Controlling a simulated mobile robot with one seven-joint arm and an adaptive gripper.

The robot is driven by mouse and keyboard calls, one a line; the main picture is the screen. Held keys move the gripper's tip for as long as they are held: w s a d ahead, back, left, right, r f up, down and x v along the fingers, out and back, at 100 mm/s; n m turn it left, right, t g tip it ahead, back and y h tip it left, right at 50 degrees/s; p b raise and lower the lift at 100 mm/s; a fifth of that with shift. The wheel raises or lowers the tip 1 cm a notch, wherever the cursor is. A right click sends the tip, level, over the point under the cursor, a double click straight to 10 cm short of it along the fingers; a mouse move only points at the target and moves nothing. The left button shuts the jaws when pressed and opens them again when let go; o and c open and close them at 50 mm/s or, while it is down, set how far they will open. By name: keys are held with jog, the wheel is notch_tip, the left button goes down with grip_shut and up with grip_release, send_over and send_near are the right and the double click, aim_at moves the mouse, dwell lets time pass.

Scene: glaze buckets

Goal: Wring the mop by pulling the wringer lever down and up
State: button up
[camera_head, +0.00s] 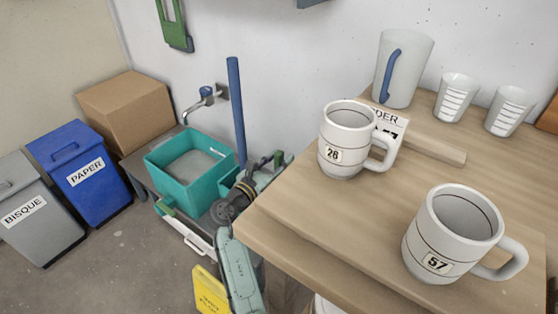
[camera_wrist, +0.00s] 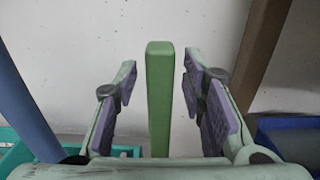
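A green upright bar, which looks like the wringer lever (camera_wrist: 160,100), stands between the two purple-padded fingers of my gripper (camera_wrist: 160,85) in the wrist view. Gaps show between the bar and the pads on both sides, so my gripper is open around it. In the head view my gripper (camera_head: 262,172) is low beside the table's left edge, near a teal mop bucket (camera_head: 229,184) that is mostly hidden by my arm. The blue mop handle (camera_head: 236,110) rises upright behind it and also shows at the left of the wrist view (camera_wrist: 25,110). The mop head is hidden.
A wooden table (camera_head: 300,215) with mugs (camera_head: 345,140) (camera_head: 450,235) stands close right of my arm. A teal basin (camera_head: 188,168) under a tap is behind left. A yellow sign (camera_head: 210,292) stands below. Blue and grey bins (camera_head: 85,175) (camera_head: 35,210) are farther left; open floor lies between.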

jog(key=shift+c, duration=0.5)
grip_shut()
dwell(0.3)
